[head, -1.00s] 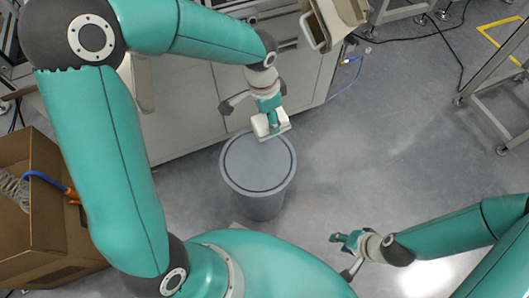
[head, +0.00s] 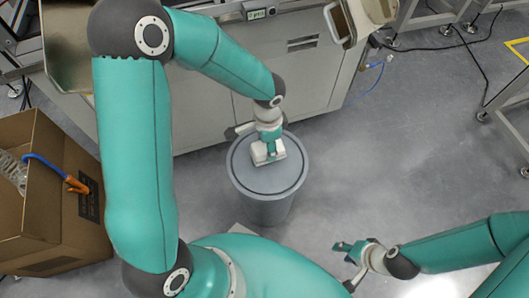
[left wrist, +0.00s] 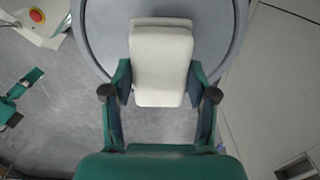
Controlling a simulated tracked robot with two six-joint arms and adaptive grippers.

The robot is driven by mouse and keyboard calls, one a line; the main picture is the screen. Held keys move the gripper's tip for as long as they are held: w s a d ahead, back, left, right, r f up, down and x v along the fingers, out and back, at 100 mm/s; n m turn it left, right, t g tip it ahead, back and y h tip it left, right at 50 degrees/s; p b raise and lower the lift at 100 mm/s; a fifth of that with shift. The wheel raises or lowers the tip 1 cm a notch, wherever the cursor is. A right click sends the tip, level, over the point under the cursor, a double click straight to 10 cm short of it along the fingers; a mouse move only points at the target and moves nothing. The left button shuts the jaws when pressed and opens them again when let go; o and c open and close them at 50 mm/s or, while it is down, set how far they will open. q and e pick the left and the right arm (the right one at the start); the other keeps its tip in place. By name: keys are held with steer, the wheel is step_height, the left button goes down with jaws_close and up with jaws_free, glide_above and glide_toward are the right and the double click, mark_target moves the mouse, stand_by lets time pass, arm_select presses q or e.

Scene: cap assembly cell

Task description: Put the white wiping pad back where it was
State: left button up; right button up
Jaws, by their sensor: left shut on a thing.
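The white wiping pad (head: 267,152) is between the fingers of my left gripper (head: 266,143), which is shut on it. The left wrist view shows the pad (left wrist: 161,62) as a pale block with rounded edges, one finger of the left gripper (left wrist: 162,88) on each side. The pad is over the top of the round grey drum (head: 290,178); I cannot tell whether it touches the lid. The drum's curved rim also shows in the left wrist view (left wrist: 83,40). My right gripper (head: 348,263) is low at the right of the head view, small and apart from the drum; its opening is unclear.
A grey cabinet (head: 215,115) stands behind the drum. An open cardboard box (head: 40,210) with a blue-and-orange hose is at the left. A blue cable (head: 372,83) lies on the floor near the cabinet. The floor (head: 400,155) right of the drum is clear.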

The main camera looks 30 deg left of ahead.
arm_select(q)
step_height(320, 180, down, 4)
steer(key=shift+f+b, duration=0.25)
steer(key=shift+b, duration=0.6)
steer(key=shift+c, duration=0.5)
steer(key=o, duration=1.1)
steer(key=shift+r, duration=0.1)
step_height(320, 180, up, 12)
steer(key=p, duration=0.4)
